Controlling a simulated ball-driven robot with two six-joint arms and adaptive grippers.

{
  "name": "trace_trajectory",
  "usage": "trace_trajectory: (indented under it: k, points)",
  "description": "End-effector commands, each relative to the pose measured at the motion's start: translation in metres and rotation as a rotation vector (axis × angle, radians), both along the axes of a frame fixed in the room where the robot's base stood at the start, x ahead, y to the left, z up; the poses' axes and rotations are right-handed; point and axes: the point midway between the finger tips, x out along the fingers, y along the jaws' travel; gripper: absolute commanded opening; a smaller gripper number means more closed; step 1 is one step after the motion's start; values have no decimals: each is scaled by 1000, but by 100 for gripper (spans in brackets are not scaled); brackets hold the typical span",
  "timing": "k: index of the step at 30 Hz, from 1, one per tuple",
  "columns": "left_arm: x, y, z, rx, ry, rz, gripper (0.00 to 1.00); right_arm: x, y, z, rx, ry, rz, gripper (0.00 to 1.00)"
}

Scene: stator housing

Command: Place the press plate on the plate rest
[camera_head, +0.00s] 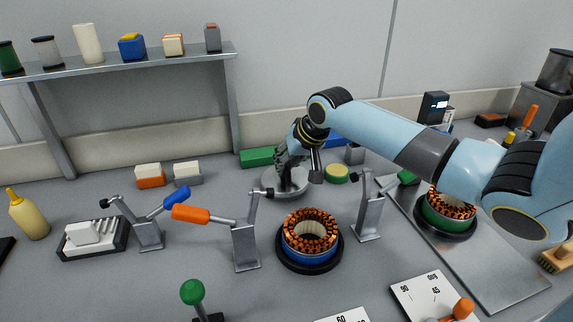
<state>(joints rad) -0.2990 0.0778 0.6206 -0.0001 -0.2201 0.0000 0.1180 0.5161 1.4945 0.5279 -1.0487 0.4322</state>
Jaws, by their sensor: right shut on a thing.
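My right arm reaches in from the right, and its dark gripper (283,168) points down at the back middle of the bench. It is shut on the press plate, which seems to be the grey round disc (293,187) right under the fingers. The fingers hide the top of the disc where they grip it. I cannot make out the plate rest apart from the disc, nor whether the disc touches what is under it. My left gripper is not in view.
A blue-ringed stator (283,248) with copper windings sits in front of the disc, between toggle clamps with an orange handle (190,214) and a green handle (408,177). A green-ringed stator (428,213) stands on a metal plate (500,275) at right. Green box (257,157) lies behind.

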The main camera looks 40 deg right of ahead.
Motion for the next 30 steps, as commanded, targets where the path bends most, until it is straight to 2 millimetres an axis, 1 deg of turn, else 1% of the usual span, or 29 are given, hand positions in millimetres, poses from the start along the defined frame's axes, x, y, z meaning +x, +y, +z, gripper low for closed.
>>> trace_trajectory:
  k: [3,11,12,16,17,26,30]
  points:
    - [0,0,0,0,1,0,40,1,0,-4,-1,-4,0,0]
    - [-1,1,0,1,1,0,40,1,0,-5,-1,-4,0,0]
    - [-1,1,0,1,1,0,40,0,0,-6,-1,-2,0,18]
    - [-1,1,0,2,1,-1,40,0,0,-6,-1,-2,0,35]
    - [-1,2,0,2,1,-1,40,0,0,-6,-1,-2,0,36]
    - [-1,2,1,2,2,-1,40,-1,-1,-3,-1,-2,0,36]
    - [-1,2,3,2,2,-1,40,-11,-2,13,-4,-3,2,36]
